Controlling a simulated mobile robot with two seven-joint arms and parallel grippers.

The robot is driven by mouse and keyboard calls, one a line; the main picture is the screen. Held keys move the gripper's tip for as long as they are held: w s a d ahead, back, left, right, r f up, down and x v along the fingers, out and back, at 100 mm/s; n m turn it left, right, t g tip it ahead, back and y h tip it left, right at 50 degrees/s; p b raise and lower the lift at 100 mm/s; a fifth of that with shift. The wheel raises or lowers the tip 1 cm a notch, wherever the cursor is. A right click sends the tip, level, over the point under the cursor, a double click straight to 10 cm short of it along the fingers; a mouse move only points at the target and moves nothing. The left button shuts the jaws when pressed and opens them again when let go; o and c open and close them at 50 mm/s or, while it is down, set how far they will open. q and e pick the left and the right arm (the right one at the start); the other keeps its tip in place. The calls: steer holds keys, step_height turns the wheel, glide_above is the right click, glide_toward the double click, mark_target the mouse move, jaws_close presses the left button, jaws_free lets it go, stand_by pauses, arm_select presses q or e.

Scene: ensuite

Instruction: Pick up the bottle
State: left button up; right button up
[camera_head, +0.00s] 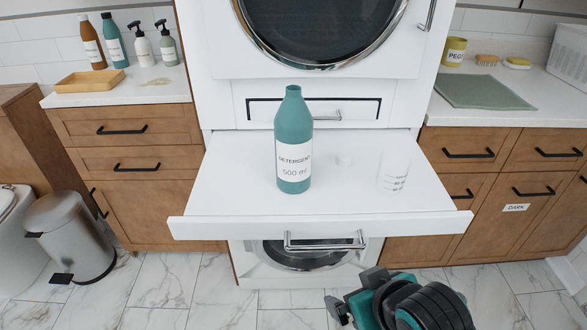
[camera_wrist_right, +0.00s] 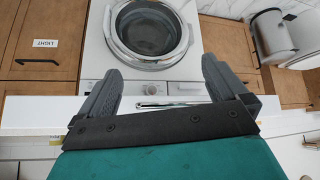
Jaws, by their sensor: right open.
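A teal detergent bottle (camera_head: 294,140) with a white label reading 500 ml stands upright on the white pull-out shelf (camera_head: 235,195). No cap shows on its neck. My right gripper (camera_head: 343,307) is low at the bottom of the head view, in front of the shelf and apart from the bottle. In the right wrist view my right gripper (camera_wrist_right: 160,68) has its two fingers wide apart with nothing between them. The bottle does not show in that view. My left gripper is out of view.
The shelf's handle (camera_head: 325,242) sticks out in front. Counters flank the shelf; a metal bin (camera_head: 72,235) stands at left. The shelf left of the bottle is clear.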

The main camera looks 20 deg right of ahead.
steer(key=w+a+r+t, duration=0.1)
steer(key=w+r+t, duration=0.5)
steer(key=w+r, duration=0.25)
steer(key=t+y, duration=0.1)
steer(key=t, duration=0.4)
glide_toward(301, 135)
steer(key=shift+m, duration=0.3)
steer(key=w, duration=0.7)
steer(key=shift+w+a, duration=0.25)
steer(key=shift+a, duration=0.15)
steer(key=shift+w+d, duration=0.1)
steer(key=shift+w, duration=2.55)
steer(key=c, duration=1.8)
steer(key=shift+r, duration=0.15)
jaws_close()
